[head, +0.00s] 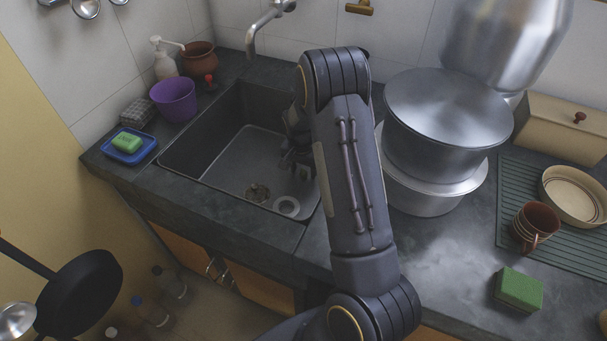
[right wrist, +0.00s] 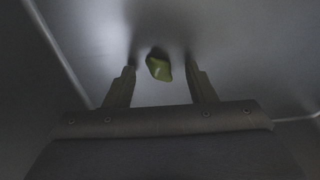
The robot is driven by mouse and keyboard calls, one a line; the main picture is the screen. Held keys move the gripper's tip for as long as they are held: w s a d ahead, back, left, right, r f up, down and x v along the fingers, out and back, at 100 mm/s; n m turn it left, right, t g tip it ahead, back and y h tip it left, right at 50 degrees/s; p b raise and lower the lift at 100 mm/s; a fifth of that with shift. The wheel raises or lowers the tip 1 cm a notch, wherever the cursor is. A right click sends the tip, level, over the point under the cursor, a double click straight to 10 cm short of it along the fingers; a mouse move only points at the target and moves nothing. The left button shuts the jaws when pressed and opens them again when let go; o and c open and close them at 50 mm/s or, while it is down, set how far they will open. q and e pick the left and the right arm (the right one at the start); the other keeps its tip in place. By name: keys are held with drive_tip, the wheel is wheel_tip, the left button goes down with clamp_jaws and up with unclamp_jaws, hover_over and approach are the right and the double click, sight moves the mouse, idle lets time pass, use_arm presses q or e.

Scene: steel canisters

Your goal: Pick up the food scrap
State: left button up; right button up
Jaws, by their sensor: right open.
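The food scrap (right wrist: 158,67) is a small olive-green lump on the grey floor of the sink. In the right wrist view it lies between the lines of my two fingertips, near their ends. I cannot tell how much height separates them. My right gripper (right wrist: 162,76) is open, with a gap on each side of the scrap. In the head view my right gripper (head: 297,163) reaches down into the sink (head: 225,160), partly hidden behind my arm. The scrap does not show in the head view. My left gripper is not in view.
The sink floor has a drain (head: 257,192) and a white ring (head: 287,206). The faucet (head: 262,22) hangs over the back rim. Steel canisters (head: 437,105) stand right of my arm. A purple cup (head: 174,100) and a blue soap dish (head: 129,149) stand left.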

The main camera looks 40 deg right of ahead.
drive_tip(key=shift+f, duration=0.1)
clamp_jaws()
idle(0.3)
